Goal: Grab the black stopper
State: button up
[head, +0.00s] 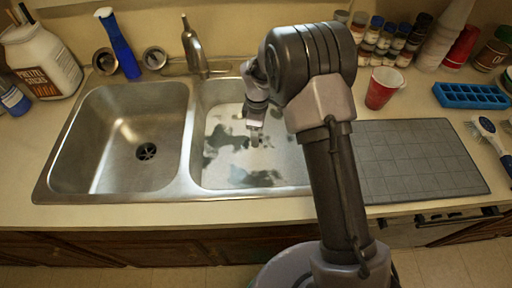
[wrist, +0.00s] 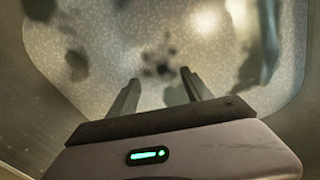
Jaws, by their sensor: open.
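My gripper (head: 255,138) hangs over the right sink basin (head: 218,90), which holds whitish, foamy water with dark patches. In the wrist view my gripper (wrist: 160,80) has its two fingers apart with nothing between them. A dark, blurred round patch (wrist: 160,65) lies below and just beyond the fingertips in the water. It may be the black stopper or the drain; I cannot tell which. No stopper shows clearly in the head view, where the arm and gripper hide part of the right basin.
The left basin (head: 112,125) is empty with a dark drain (head: 146,151). A faucet (head: 194,48) stands behind the divider. A grey mat (head: 415,160), red cup (head: 382,88) and blue ice tray (head: 470,95) are at right. The basin walls surround my gripper.

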jog(key=f+b, duration=0.1)
jog(key=f, duration=0.1)
jog(key=f+b, duration=0.1)
jog(key=f, duration=0.2)
jog(key=shift+w+a+b, duration=0.2)
jog(key=shift+b, duration=0.1)
jog(key=shift+r, duration=0.1)
grip_shut()
